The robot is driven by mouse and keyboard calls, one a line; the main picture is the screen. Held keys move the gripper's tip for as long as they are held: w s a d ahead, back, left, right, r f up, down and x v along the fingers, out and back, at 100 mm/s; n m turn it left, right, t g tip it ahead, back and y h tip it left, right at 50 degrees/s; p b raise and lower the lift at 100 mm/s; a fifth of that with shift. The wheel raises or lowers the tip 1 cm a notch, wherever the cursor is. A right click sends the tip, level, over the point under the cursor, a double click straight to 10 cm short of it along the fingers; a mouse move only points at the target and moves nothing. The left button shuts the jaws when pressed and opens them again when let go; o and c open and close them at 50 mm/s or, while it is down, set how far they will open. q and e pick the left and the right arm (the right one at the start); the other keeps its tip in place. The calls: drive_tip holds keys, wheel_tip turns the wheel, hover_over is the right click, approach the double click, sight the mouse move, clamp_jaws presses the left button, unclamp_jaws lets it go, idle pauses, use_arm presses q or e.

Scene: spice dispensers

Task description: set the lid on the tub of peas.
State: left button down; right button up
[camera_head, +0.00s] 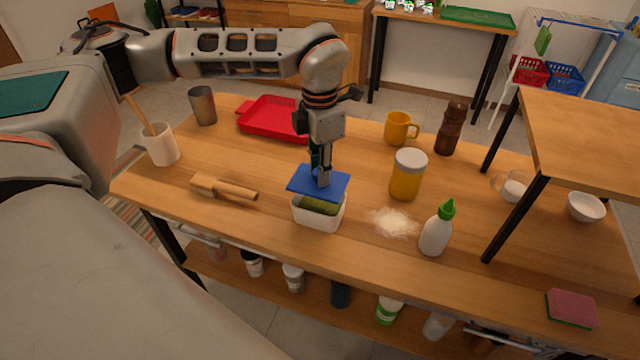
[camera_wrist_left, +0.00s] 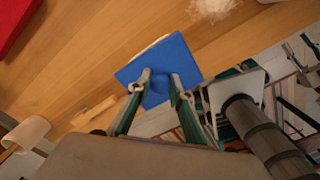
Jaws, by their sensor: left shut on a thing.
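The tub of peas (camera_head: 318,218) is a white box with green contents, standing near the front middle of the wooden table. The blue lid (camera_head: 306,180) is a flat square held over the tub, with green still showing beneath its front edge. It looks slightly off the tub's rim and turned; whether it touches cannot be told. My left gripper (camera_head: 322,182) is above the tub, shut on the lid. In the left wrist view the lid (camera_wrist_left: 178,58) hides most of the tub, with a pale edge showing behind it.
A yellow jar (camera_head: 407,178), spilled white powder (camera_head: 392,222) and a green-capped bottle (camera_head: 436,232) are to the right. A red tray (camera_head: 272,117) is behind. A raised shelf (camera_head: 585,135) stands at the right.

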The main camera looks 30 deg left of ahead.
use_arm(q)
drive_tip(key=shift+f, duration=2.15)
drive_tip(key=shift+f, duration=0.3)
drive_tip(key=c, duration=1.8)
unclamp_jaws()
drive_tip(key=shift+r, duration=0.1)
wheel_tip(320, 180, up, 12)
drive_tip(key=shift+r, duration=0.25)
